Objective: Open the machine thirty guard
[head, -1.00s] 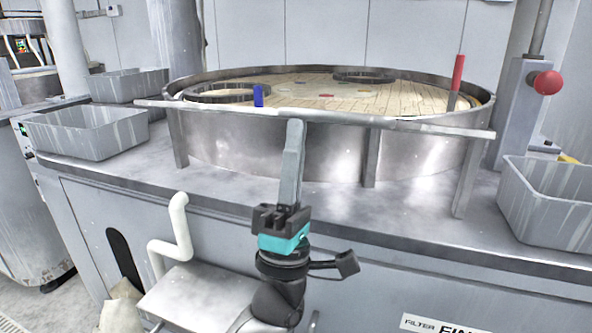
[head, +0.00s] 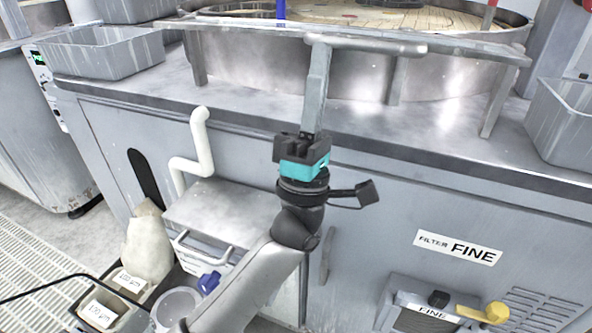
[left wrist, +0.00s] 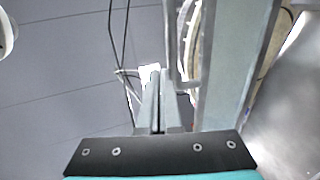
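The guard (head: 230,31) is a long grey metal bar on upright legs. It stands across the front of a round metal-walled polishing machine (head: 360,85). A short rounded handle (head: 385,47) runs along the middle of its front. My left gripper (head: 319,45), with a teal and black body, points up with its fingertips at the left end of this handle. In the left wrist view its long fingers (left wrist: 159,75) lie close together and look shut on the handle, though the contact is partly hidden. No machine number is readable. My right gripper is out of view.
Grey bins stand on the ledge at left (head: 100,52) and right (head: 570,125). A bent white pipe (head: 195,140), a small metal shelf (head: 222,212) and a sack (head: 147,243) are below left. A yellow valve handle (head: 485,312) sticks out at lower right.

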